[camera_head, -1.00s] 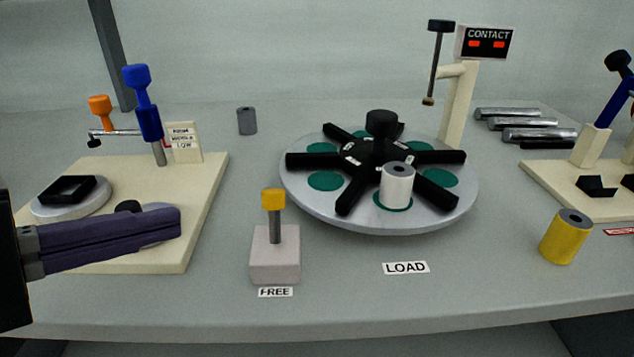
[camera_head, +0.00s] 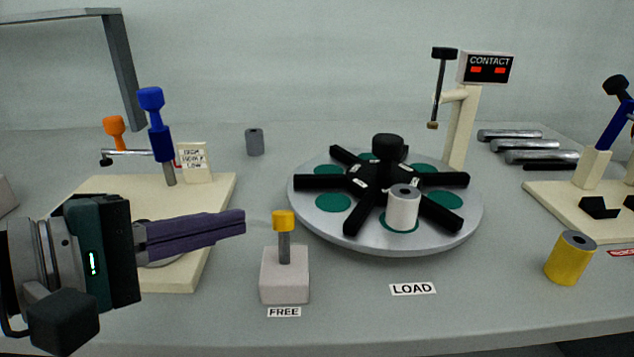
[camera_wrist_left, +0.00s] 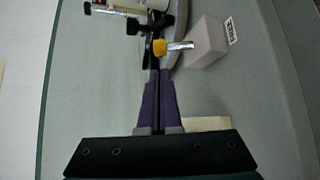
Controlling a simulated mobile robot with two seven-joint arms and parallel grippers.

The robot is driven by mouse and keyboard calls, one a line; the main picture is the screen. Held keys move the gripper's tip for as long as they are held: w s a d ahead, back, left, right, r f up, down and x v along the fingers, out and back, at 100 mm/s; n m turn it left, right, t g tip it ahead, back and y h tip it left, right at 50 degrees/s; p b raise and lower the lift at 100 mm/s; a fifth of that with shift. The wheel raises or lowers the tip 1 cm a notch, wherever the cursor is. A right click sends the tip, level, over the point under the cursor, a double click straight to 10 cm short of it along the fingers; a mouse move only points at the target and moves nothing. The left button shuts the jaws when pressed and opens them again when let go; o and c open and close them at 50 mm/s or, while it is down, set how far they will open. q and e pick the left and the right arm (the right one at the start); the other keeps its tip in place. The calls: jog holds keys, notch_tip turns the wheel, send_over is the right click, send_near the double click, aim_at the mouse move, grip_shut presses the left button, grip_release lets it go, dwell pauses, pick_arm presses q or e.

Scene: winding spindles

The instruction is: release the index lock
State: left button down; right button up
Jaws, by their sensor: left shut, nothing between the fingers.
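The index lock is a pale block (camera_head: 285,275) with a metal stem and a yellow knob (camera_head: 283,220) on top, standing upright behind a FREE label (camera_head: 284,312). My left gripper (camera_head: 243,220) has purple fingers, shut and empty, with the tips just left of the yellow knob in the head view. In the left wrist view the finger tips (camera_wrist_left: 159,73) point toward the yellow knob (camera_wrist_left: 159,47); whether they touch it I cannot tell. The round indexing table (camera_head: 300,225), with black spokes and green pads, stands right of the lock and carries a white spool (camera_head: 403,208). My right gripper is not in view.
A cream board (camera_head: 215,195) with blue and orange levers lies behind my left gripper. A yellow spool (camera_head: 570,258) stands at right, a grey spool (camera_head: 255,142) at the back. A CONTACT sign post (camera_head: 462,125) rises behind the table.

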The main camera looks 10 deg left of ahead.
aim_at(283, 220)
pick_arm(q)
jog(key=shift+x, duration=2.3)
